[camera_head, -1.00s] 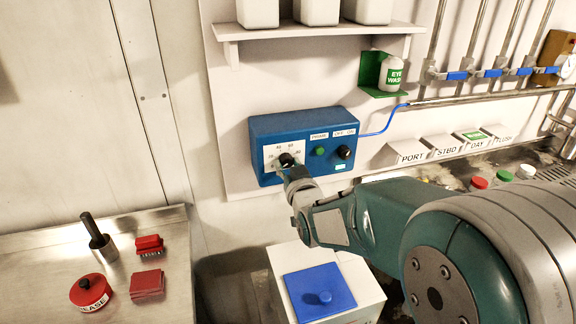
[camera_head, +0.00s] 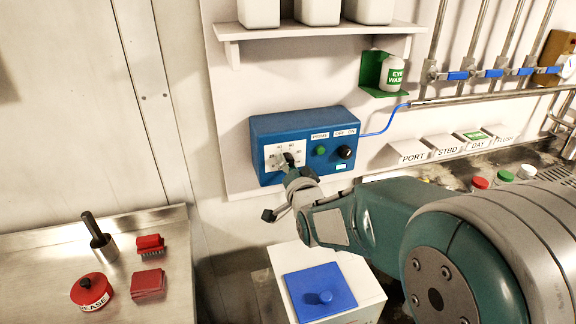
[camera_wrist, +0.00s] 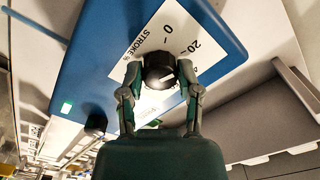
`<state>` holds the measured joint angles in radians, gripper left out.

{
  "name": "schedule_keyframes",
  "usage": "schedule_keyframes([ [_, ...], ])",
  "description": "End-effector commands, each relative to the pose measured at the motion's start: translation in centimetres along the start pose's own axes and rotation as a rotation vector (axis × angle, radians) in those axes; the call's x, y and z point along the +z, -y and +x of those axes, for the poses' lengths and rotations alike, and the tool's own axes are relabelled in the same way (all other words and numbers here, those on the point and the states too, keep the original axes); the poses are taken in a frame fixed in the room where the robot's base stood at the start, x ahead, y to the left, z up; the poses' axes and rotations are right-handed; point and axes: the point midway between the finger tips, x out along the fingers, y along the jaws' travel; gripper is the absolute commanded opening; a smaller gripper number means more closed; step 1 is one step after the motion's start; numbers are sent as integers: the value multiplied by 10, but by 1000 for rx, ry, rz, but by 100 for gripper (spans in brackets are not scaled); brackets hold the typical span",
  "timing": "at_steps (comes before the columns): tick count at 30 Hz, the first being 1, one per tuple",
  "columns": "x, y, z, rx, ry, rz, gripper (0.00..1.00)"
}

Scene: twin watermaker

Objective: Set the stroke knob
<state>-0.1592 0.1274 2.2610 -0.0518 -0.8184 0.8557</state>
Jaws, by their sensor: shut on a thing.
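The stroke knob (camera_wrist: 160,70) is black with a pale pointer line. It sits on a white scale plate (camera_wrist: 190,28) marked "STROKE %", with 0 and 20 readable in the wrist view. The plate is on the blue control box (camera_head: 262,132) on the wall. My gripper (camera_wrist: 160,85) has one finger on each side of the knob and is shut on it. In the head view my gripper (camera_head: 290,170) covers most of the knob. The pointer's exact reading cannot be told.
The box also carries a green button (camera_head: 320,150) and a black switch knob (camera_head: 345,152). A blue hose leaves its right side. A shelf (camera_head: 310,32) with white containers is above. A white box with a blue lid (camera_head: 318,292) stands below my arm.

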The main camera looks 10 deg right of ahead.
Motion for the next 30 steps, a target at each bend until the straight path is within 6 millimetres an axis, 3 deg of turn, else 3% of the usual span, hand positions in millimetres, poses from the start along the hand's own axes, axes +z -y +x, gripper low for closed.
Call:
schedule_keyframes([
  [18,-1,0,1,1,-2,571,0],
  [30,-1,0,0,3,-1,801,0],
])
